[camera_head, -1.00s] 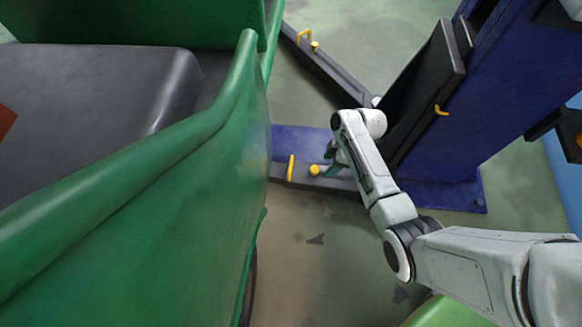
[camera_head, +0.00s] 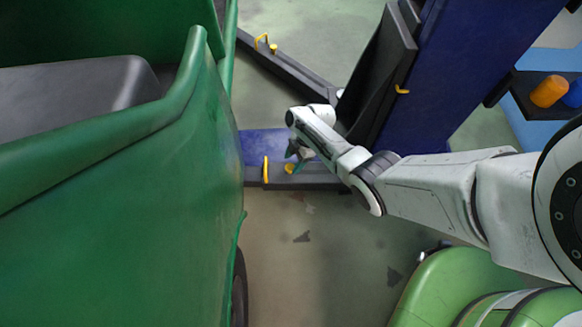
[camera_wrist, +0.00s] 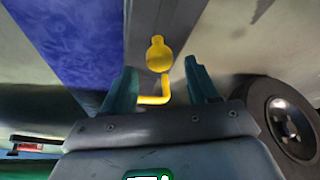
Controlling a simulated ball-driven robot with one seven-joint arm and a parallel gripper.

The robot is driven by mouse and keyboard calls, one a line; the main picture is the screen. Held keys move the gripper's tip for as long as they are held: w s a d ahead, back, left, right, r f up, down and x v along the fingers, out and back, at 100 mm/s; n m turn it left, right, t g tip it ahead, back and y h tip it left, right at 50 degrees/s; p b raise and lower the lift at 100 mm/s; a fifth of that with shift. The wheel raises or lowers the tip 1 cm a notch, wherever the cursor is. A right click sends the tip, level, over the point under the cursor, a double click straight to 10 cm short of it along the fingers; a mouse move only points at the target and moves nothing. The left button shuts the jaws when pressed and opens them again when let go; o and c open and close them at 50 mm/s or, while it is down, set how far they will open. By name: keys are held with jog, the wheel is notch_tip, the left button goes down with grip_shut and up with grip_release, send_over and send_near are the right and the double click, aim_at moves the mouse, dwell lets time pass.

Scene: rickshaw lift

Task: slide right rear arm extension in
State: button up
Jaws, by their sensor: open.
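A dark lift arm (camera_head: 318,178) with a yellow handle (camera_head: 265,170) and a yellow knob (camera_head: 289,168) lies low beside the blue base plate. My gripper (camera_head: 298,153) is over this arm, close to the knob. In the wrist view my gripper (camera_wrist: 160,68) is open, with one teal finger on each side. The yellow handle (camera_wrist: 152,99) and knob (camera_wrist: 158,56) show between the fingers, and I cannot tell whether they touch. A second dark arm (camera_head: 300,72), with its own yellow handle (camera_head: 262,40) and knob (camera_head: 273,49), lies farther back.
The green rickshaw (camera_head: 130,210) fills the left side; its wheel (camera_wrist: 285,120) is close on the right in the wrist view. A blue lift post (camera_head: 470,80) and black panel (camera_head: 378,65) stand behind my arm. Orange (camera_head: 548,91) and blue objects lie at far right. Open floor shows in front.

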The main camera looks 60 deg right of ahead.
jog(key=shift+b+x, duration=0.5)
jog(key=shift+x, duration=0.75)
grip_shut()
